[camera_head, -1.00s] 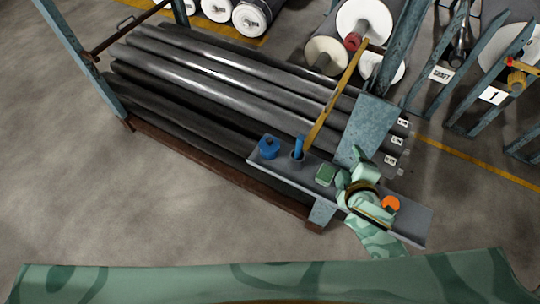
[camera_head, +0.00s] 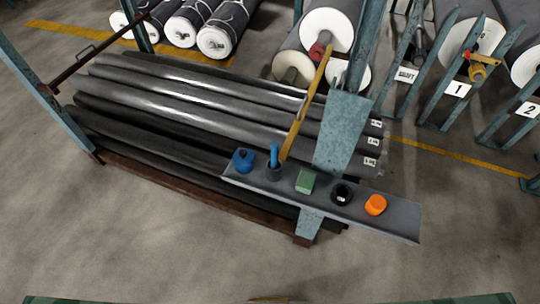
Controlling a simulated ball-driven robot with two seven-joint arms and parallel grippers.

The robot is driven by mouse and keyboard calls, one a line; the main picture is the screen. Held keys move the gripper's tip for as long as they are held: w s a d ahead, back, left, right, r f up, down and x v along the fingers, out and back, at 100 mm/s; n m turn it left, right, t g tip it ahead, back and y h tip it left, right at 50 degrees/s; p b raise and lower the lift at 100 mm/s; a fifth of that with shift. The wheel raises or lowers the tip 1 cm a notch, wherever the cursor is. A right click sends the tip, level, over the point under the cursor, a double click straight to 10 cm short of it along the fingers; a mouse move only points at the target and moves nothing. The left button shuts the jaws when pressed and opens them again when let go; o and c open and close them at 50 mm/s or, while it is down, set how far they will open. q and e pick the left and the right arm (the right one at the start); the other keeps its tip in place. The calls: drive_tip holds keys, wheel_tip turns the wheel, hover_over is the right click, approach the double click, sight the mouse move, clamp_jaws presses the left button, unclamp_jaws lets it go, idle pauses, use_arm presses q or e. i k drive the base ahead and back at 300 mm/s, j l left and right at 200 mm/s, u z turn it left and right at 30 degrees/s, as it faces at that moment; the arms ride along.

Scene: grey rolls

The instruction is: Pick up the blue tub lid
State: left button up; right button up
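A small blue tub (camera_head: 243,161) stands at the left end of a narrow grey shelf (camera_head: 400,222). Its top is blue with a darker spot, and I cannot make out where the lid ends and the tub begins. Beside it on the right, a blue upright piece (camera_head: 274,154) stands in a dark round holder (camera_head: 273,174). Neither of my grippers is in view, and nothing covers the blue tub.
The shelf also holds a green block (camera_head: 306,181), a black round item (camera_head: 341,194) and an orange item (camera_head: 375,205). A blue-grey post (camera_head: 342,130) and a yellow bar (camera_head: 304,108) rise behind. Long grey rolls (camera_head: 200,98) lie behind the shelf. The floor in front is clear.

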sight(243, 157)
drive_tip(key=j+z, duration=0.4)
drive_tip(key=k+j+z, duration=0.15)
drive_tip(key=j+z, duration=0.15)
drive_tip(key=z, duration=0.15)
drive_tip(key=k+j+z, duration=0.15)
drive_tip(key=j+z, duration=0.25)
drive_tip(key=k+j, duration=0.2)
